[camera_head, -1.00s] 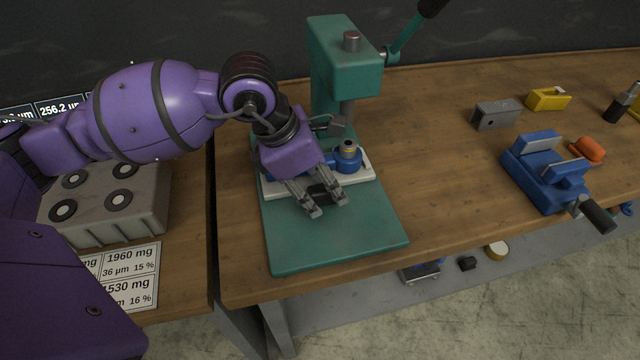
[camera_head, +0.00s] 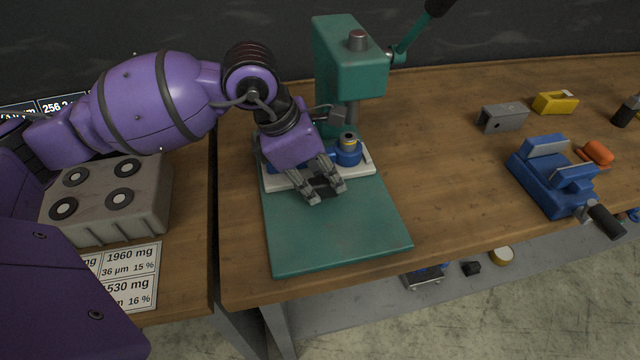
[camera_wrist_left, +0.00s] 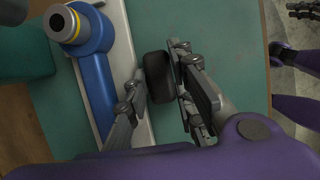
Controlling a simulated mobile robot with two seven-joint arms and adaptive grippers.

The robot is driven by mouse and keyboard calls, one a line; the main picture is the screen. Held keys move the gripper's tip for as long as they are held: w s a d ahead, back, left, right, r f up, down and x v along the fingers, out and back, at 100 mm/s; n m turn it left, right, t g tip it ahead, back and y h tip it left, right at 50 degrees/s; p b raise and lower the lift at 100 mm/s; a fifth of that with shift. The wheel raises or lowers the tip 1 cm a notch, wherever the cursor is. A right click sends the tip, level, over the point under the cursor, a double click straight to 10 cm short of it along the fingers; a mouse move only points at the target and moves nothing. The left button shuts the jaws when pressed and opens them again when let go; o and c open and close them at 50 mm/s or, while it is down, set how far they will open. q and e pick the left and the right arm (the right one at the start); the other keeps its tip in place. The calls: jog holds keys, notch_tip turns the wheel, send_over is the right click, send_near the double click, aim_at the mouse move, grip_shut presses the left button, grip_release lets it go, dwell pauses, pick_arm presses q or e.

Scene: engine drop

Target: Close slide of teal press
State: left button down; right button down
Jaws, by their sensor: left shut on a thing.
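The teal press (camera_head: 348,75) stands on the bench, its flat teal base (camera_head: 335,230) reaching toward the front edge. Its slide is a white plate (camera_head: 364,170) carrying a blue holder (camera_head: 349,152) with a yellow-ringed top, lying on the base in front of the column and ram. The white plate (camera_wrist_left: 132,40) and blue holder (camera_wrist_left: 95,70) also show in the wrist view. My left gripper (camera_head: 327,196) is shut on the black handle (camera_wrist_left: 158,76) at the front of the slide. Dark finger-like parts, seemingly my right gripper (camera_wrist_left: 302,9), are cut off at the wrist view's corner.
The press lever (camera_head: 412,35) rises at the back right. A blue vise (camera_head: 550,180), a grey block (camera_head: 502,117) and a yellow block (camera_head: 554,103) stand to the right. A grey box with round holes (camera_head: 110,205) is at left. The bench between press and vise is clear.

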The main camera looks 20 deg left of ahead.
pick_arm(q)
jog(key=c, duration=1.5)
grip_release()
jog(key=v, duration=1.2)
jog(key=shift+s, duration=0.1)
jog(key=shift+f, duration=0.1)
